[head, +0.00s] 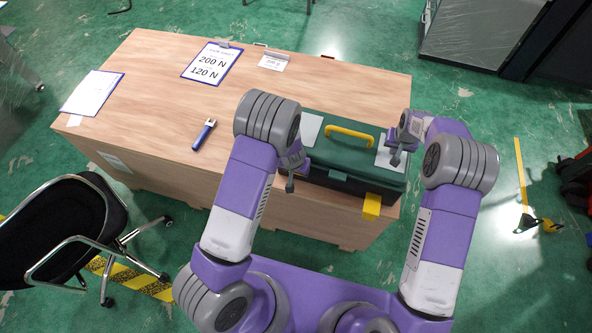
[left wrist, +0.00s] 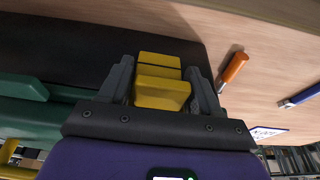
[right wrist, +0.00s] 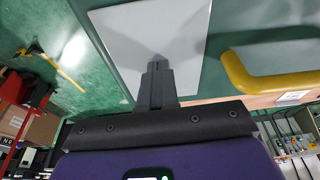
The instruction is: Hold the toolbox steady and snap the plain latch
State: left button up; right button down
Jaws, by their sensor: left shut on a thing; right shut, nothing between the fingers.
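The dark toolbox with a green lid (head: 345,152) sits at the table's front right corner, its yellow handle (head: 350,133) on top. A yellow latch (head: 371,206) sticks out at its front right. A green piece (head: 338,176) is at the front middle. My left gripper (head: 290,186) is at the front left; in the left wrist view its fingers are shut on a yellow latch (left wrist: 160,88). My right gripper (head: 396,160) is shut and empty over the pale plate (right wrist: 150,45) on the lid's right end. I cannot tell whether its tips touch the plate.
A blue-handled wrench (head: 204,135) lies left of the toolbox. An orange-handled tool (left wrist: 234,69) lies near it. A clipboard (head: 211,62) reading 200 N and 120 N and another sheet (head: 92,92) lie farther off. A black chair (head: 60,230) stands at the left front.

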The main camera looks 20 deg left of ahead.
jog(key=shift+s+f, duration=0.1)
jog(key=shift+f, duration=0.25)
pick_arm(q)
jog(key=o, duration=1.2)
jog(key=shift+s, duration=0.1)
jog(key=shift+r, duration=0.1)
jog(key=v, duration=1.2)
pick_arm(e)
jog(key=shift+r, duration=0.1)
pick_arm(q)
jog(key=shift+r, duration=0.15)
pick_arm(e)
jog(key=shift+r, duration=0.15)
jog(key=shift+w+r+p, duration=0.25)
jog(key=shift+r+p, duration=0.4)
jog(key=shift+r, duration=0.3)
pick_arm(q)
notch_tip(320, 180, up, 4)
jog(key=p, duration=0.2)
jog(key=shift+p, duration=0.3)
pick_arm(e)
jog(key=v, duration=0.2)
jog(key=w+v, duration=0.1)
jog(key=v, duration=0.2)
jog(key=shift+r, duration=0.1)
